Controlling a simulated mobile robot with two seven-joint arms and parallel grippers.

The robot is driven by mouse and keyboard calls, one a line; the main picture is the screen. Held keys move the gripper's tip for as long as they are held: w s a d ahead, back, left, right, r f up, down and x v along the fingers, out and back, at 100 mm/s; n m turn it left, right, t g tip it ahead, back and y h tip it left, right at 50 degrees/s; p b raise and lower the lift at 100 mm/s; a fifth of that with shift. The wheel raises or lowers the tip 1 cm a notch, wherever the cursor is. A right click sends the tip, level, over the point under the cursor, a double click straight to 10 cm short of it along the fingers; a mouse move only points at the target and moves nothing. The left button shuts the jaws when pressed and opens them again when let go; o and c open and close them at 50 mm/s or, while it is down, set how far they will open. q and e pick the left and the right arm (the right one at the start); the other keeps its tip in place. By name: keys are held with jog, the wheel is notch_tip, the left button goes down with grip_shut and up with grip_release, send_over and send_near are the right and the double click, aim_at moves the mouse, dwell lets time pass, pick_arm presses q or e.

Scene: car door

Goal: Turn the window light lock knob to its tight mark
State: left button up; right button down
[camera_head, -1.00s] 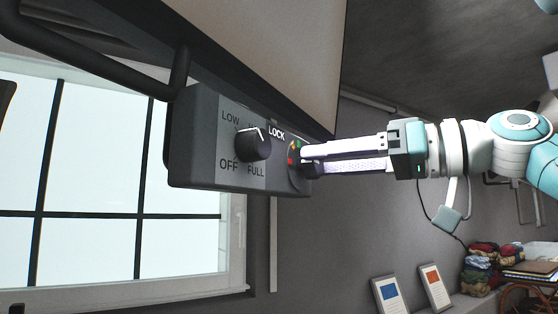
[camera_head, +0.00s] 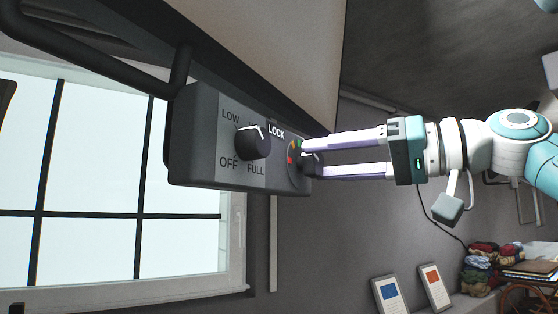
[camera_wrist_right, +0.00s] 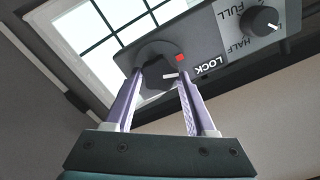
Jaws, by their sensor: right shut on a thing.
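The lock knob (camera_head: 312,166) is a dark knob at the right end of a grey control box (camera_head: 200,181), beside the word LOCK. Its round dial (camera_head: 293,161) has small coloured marks, red and green among them. My right gripper (camera_head: 308,159) reaches in from the right, with its two pale fingers on either side of the knob, shut on it. In the right wrist view the lock knob (camera_wrist_right: 155,78) sits between the fingertips, with a white pointer line near a red mark (camera_wrist_right: 180,58). The fingers partly hide the dial. My left gripper is not in view.
A second black knob (camera_head: 253,143), marked LOW, OFF and FULL, is left of the lock knob on the same box. A dark bar (camera_head: 90,60) and a large panel (camera_head: 265,40) lie above. A window (camera_head: 95,170) is behind. Open room lies below the box.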

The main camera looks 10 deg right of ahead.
jog(key=m, duration=0.4)
jog(key=m+p, duration=0.1)
jog(key=m, duration=0.1)
jog(key=shift+w+d+m, duration=0.1)
jog(key=shift+m, duration=0.2)
jog(key=m+p, duration=0.2)
jog(key=m, duration=0.2)
jog(key=shift+f+m+p, duration=0.1)
jog(key=shift+m+p, duration=1)
jog(key=shift+m, duration=0.7)
jog(key=shift+c, duration=1.1)
grip_release()
